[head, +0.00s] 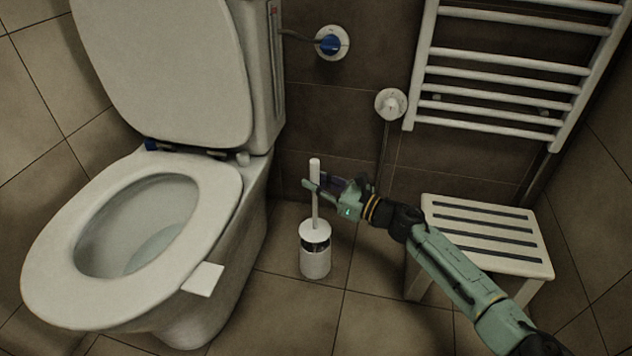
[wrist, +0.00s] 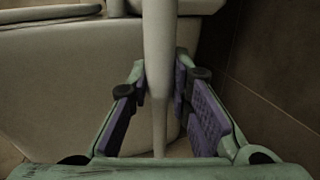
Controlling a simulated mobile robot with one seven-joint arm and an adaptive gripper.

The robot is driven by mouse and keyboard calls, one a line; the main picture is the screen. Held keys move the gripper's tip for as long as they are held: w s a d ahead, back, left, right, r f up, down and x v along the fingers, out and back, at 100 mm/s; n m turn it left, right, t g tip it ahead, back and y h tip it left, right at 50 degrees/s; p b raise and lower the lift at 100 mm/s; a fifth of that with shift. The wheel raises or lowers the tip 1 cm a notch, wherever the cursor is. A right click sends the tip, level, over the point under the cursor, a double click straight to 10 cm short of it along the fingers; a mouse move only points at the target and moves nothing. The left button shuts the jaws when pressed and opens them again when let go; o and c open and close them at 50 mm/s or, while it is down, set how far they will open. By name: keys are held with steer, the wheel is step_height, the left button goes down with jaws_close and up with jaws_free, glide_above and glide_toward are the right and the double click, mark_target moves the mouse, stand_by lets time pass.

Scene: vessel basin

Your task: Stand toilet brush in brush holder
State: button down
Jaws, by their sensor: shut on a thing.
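The white toilet brush (head: 315,211) is upright, its handle rising above the white cylindrical brush holder (head: 315,264) on the floor to the right of the toilet. The brush's round white collar is over the holder, with a dark band between collar and white wall; the brush head itself is not clearly visible. I cannot tell whether the collar rests on the holder. My gripper (head: 319,186) is shut on the handle near its upper part. In the wrist view the handle (wrist: 159,70) runs between the two purple-padded fingers (wrist: 163,85).
The toilet (head: 215,190) with raised lid stands close on the left. A slatted white stool (head: 485,208) is on the right, beside my arm. A towel radiator (head: 500,66) and wall valves (head: 331,43) are behind. The tiled floor in front of the holder is clear.

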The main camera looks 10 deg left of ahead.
mark_target(316, 160)
steer(key=c, duration=1.4)
jaws_free()
step_height(316, 160, up, 10)
steer(key=shift+r, duration=0.1)
